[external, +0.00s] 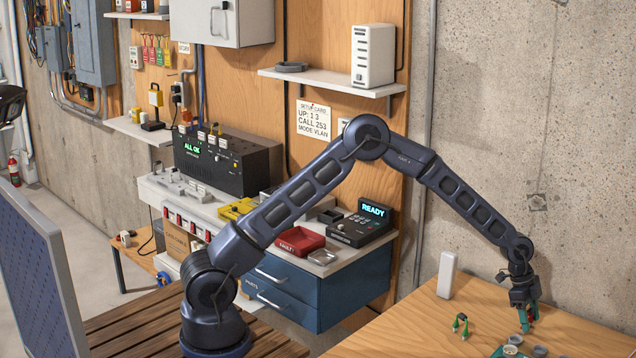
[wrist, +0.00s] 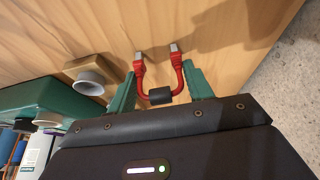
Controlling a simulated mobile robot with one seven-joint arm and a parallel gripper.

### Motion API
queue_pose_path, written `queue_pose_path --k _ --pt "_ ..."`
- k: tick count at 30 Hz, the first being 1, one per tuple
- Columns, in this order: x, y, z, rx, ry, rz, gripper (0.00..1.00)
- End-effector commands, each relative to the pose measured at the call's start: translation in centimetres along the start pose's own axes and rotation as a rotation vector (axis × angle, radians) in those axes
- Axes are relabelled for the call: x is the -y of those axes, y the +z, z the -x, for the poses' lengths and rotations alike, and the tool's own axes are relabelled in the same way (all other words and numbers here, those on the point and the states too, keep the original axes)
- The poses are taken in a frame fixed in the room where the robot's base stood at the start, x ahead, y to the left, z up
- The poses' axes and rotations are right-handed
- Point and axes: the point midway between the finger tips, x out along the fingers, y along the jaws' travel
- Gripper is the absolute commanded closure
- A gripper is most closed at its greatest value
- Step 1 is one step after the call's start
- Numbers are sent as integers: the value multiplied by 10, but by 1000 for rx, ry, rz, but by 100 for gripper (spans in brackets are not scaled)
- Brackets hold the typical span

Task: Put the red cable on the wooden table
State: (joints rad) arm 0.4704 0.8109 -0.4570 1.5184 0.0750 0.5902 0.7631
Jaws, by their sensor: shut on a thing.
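The red cable (wrist: 184,84) is a short U shape with two metal-tipped ends and a black middle piece. In the wrist view it sits between the green fingers of my gripper (wrist: 158,93), which is shut on it. Its ends point away from the gripper, over the wooden table (wrist: 95,22). In the external view my gripper (external: 530,312) points down, low over the right part of the wooden table (external: 420,330), and only a bit of red shows at it. I cannot tell whether the cable touches the table top.
A white upright block (external: 447,275) stands at the table's back left. A small green two-pronged item (external: 460,325) lies left of my gripper. Round grey-and-green pieces sit at the front edge. A beige block with a grey ring (wrist: 90,75) is beside the left finger.

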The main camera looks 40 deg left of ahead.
Motion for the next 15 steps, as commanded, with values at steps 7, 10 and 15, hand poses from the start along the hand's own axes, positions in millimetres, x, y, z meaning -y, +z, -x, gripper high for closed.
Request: queue_pose_path --k 7,10,15 --pt "0 0 -1 0 0 0 27" --pt "0 0 0 0 0 0 27" --pt "0 -1 3 0 -1 0 27"
